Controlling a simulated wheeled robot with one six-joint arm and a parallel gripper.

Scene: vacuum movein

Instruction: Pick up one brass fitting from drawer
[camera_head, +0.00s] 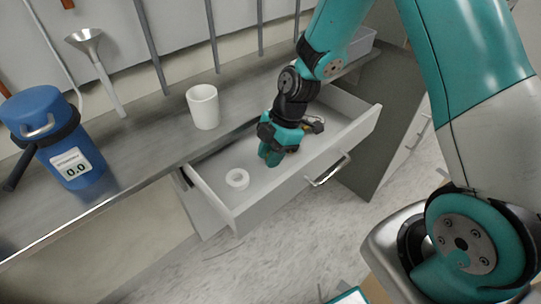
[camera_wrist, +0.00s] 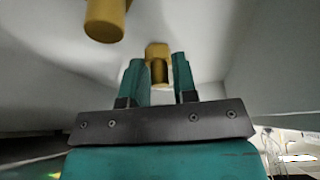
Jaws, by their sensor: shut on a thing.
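My gripper (camera_head: 272,155) reaches down into the open drawer (camera_head: 215,202). In the wrist view my gripper (camera_wrist: 160,72) is shut on a brass fitting (camera_wrist: 157,50), which sits between the two teal fingertips. I cannot tell whether this fitting still touches the drawer floor. A second brass fitting (camera_wrist: 105,20) lies apart from the fingers, at the upper left of the wrist view. In the head view, brass-coloured pieces (camera_head: 314,124) show just right of my gripper, partly hidden by it.
A white ring (camera_head: 237,179) lies in the drawer's left part. On the metal bench (camera_head: 140,150) stand a white cup (camera_head: 203,107), a blue vessel (camera_head: 62,150) reading 0.0 and a metal funnel (camera_head: 88,42). A grey bin (camera_head: 360,43) stands behind. The drawer's front handle (camera_head: 328,170) sticks out.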

